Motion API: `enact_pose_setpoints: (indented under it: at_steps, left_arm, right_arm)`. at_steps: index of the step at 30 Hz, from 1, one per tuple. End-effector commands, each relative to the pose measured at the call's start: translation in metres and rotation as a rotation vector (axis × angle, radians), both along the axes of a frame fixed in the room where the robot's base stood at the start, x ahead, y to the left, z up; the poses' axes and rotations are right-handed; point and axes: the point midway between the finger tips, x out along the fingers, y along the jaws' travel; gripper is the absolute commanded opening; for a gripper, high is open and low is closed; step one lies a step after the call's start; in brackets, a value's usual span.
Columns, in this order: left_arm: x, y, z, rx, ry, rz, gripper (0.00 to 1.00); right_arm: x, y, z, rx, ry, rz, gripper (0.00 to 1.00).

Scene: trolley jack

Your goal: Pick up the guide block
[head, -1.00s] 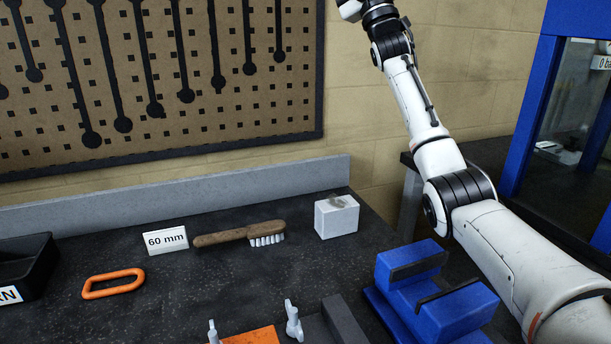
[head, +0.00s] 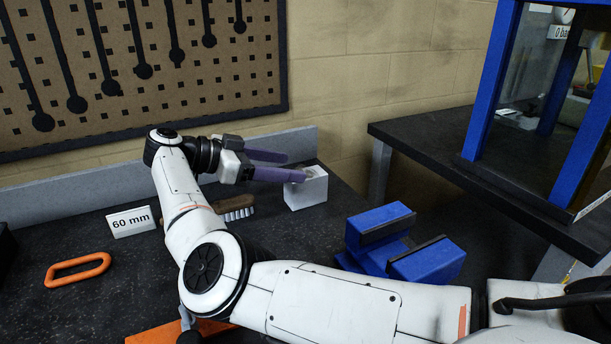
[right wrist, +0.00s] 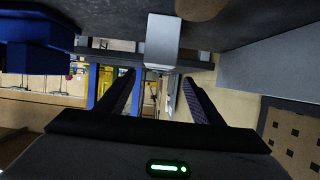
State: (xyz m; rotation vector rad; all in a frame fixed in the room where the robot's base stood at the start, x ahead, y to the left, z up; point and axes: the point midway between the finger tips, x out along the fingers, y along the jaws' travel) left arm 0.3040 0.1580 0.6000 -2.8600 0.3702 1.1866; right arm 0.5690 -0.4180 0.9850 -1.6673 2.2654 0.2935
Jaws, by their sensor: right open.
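A white block (head: 307,188) stands on the dark bench near its back edge, with a small grey piece (head: 313,171) on top. I take this grey piece to be the guide block; it is partly hidden by a finger. My right gripper (head: 294,166) has its purple fingers spread and empty, pointing right. Its near fingertip overlaps the block's top in the head view; I cannot tell whether they touch. In the right wrist view the white block (right wrist: 162,42) shows upside down, beyond the open fingers (right wrist: 160,85). My left gripper is out of view.
A wooden brush (head: 238,208) lies left of the block, partly behind my arm. A 60 mm sign (head: 131,221) and an orange ring (head: 78,270) are further left. A blue fixture (head: 385,238) stands front right. The grey back ledge (head: 100,190) runs behind.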

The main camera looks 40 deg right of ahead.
Motion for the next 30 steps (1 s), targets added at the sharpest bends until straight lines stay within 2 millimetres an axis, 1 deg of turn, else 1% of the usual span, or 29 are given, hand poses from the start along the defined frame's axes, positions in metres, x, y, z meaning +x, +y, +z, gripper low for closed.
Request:
enact_pose_setpoints:
  at_steps: [2,7,10,17,25,27,30]
  left_arm:
    - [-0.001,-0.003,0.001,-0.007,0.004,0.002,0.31]
    - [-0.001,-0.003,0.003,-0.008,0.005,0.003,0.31]
    - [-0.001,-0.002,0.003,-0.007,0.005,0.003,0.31]
    - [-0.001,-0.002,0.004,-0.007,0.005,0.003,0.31]
    - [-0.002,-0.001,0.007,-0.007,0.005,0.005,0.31]
    - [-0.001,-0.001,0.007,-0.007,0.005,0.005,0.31]
    - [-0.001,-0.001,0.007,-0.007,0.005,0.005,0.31]
  right_arm:
    - [-0.004,0.000,-0.010,0.024,0.014,-0.003,0.61]
    - [-0.012,-0.023,-0.021,0.027,0.017,-0.005,0.61]
    - [-0.015,-0.034,-0.024,0.025,0.016,-0.003,0.61]
    - [-0.019,-0.047,-0.030,0.024,0.015,-0.003,0.61]
    - [-0.030,-0.080,-0.045,0.023,0.015,-0.004,0.61]
    - [-0.031,-0.085,-0.046,0.023,0.015,-0.003,0.61]
    - [-0.031,-0.085,-0.047,0.022,0.014,-0.001,0.61]
